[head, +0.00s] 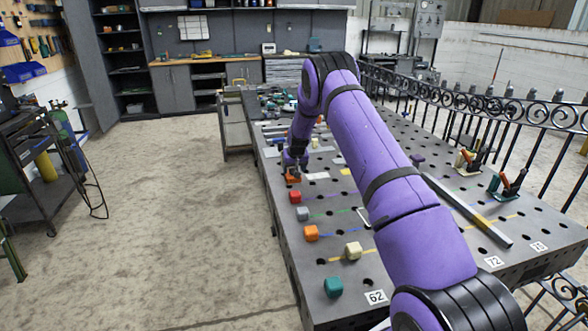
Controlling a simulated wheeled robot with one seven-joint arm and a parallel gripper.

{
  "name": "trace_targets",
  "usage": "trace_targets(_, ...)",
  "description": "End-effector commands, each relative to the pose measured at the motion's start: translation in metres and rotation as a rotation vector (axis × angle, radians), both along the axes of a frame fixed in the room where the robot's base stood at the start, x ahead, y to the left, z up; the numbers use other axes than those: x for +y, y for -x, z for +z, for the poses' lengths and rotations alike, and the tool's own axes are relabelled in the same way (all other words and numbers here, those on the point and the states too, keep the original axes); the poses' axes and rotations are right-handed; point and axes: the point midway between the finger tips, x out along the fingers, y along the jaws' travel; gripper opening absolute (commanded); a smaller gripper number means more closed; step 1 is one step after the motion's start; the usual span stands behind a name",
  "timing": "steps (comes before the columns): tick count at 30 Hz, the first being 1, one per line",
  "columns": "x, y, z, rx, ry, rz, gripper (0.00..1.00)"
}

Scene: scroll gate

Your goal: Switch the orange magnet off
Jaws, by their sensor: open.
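A small orange block-like thing (292,178), which looks like the orange magnet, sits near the left edge of the dark perforated table (330,205). My gripper (293,168) points down right above it, at or close to its top. My gripper is open. The fingers are small and dark here, so I cannot tell whether they touch the orange thing or stand around a knob on it. The magnet's switch is hidden or too small to make out.
A metal bar (470,211) and clamps (510,184) lie right, by an iron fence (500,107).

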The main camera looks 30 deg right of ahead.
Motion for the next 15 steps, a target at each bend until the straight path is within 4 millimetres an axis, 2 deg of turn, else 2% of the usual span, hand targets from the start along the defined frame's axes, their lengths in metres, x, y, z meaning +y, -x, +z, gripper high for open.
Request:
trace_targets(8, -0.0003, -0.0008, -0.0020, 0.000, 0.000, 0.000, 0.68)
trace_targets(9, -0.0003, -0.0007, -0.0019, 0.000, 0.000, 0.000, 0.66)
trace_targets(15, -0.0002, -0.0007, -0.0018, 0.000, 0.000, 0.000, 0.20)
